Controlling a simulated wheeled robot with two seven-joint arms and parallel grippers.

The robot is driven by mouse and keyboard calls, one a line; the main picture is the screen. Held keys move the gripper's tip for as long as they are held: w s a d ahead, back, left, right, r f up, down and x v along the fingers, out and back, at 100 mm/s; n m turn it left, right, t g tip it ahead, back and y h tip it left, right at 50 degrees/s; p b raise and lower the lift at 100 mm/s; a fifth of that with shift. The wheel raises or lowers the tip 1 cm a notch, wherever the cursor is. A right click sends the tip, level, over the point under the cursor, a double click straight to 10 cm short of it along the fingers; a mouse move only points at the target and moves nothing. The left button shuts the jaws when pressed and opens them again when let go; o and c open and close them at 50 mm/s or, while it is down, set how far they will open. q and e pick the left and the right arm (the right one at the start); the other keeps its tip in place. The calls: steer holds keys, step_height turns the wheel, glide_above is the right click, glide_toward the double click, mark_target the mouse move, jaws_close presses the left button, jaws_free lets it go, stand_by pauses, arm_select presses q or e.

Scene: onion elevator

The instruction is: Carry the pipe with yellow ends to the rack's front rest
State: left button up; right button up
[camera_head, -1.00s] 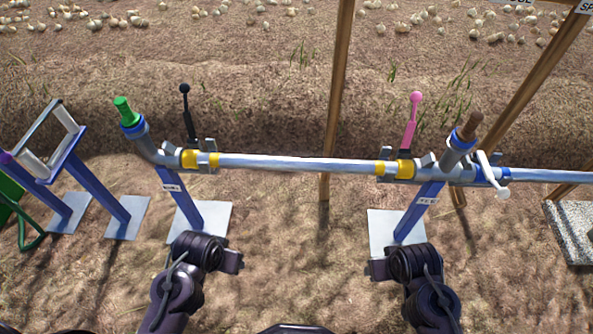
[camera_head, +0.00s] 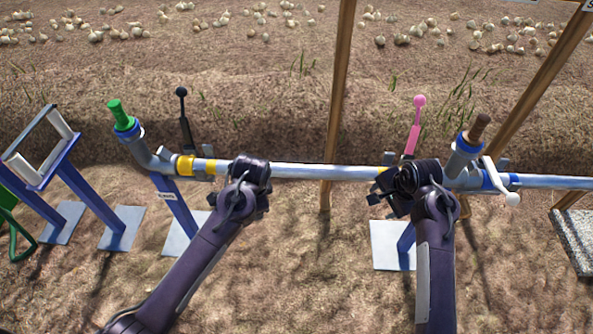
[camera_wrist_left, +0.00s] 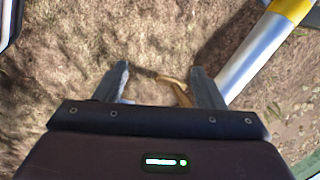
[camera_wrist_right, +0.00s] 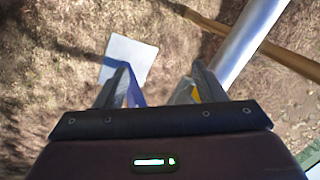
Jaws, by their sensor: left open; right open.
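The pipe with yellow ends (camera_head: 320,171) is a straight silver tube lying level between two blue posts. Its left yellow bands (camera_head: 186,165) show clearly; its right end is largely hidden by my right gripper. My left gripper (camera_head: 250,172) is at the pipe's left part, its jaws hidden in the head view. In the left wrist view its open fingers (camera_wrist_left: 163,82) are empty, with the pipe (camera_wrist_left: 258,50) beside the right finger. My right gripper (camera_head: 393,186) is near the pipe's right end. Its fingers (camera_wrist_right: 160,80) are open, with the pipe (camera_wrist_right: 245,40) beside the right finger.
A black-knobbed lever (camera_head: 183,115) and a pink lever (camera_head: 416,120) stand near the pipe's ends. Elbows with a green plug (camera_head: 116,114) and a brown plug (camera_head: 476,128) adjoin them. A blue-posted frame (camera_head: 42,150) stands left. A wooden pole (camera_head: 341,90) rises behind.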

mark_target(337, 169)
steer(key=w+a+m, duration=0.1)
steer(key=w, duration=0.1)
steer(key=w+a+r+m+y, duration=0.1)
steer(key=w+a, duration=0.1)
steer(key=w+a+m, duration=0.1)
steer(key=w+a, duration=0.1)
steer(key=shift+w+r+y, duration=0.2)
steer(key=shift+w+y, duration=0.1)
steer(key=w+a+m, duration=0.1)
steer(key=w+a+r+y, duration=0.1)
steer(key=a, duration=0.1)
steer(key=a+r+m, duration=0.1)
steer(key=shift+w+a+m, duration=0.2)
steer(key=shift+w+m, duration=0.1)
steer(key=shift+w, duration=0.1)
arm_select(q)
steer(key=w+a+r+m+y, duration=0.1)
steer(key=w+a+m, duration=0.1)
steer(key=w, duration=0.3)
steer(key=w+a+r+m+y, duration=0.2)
steer(key=w+a, duration=0.1)
steer(key=w, duration=0.3)
steer(key=shift+r+m, duration=0.3)
steer(key=shift+w+a, duration=0.1)
arm_select(e)
steer(key=shift+f, duration=0.1)
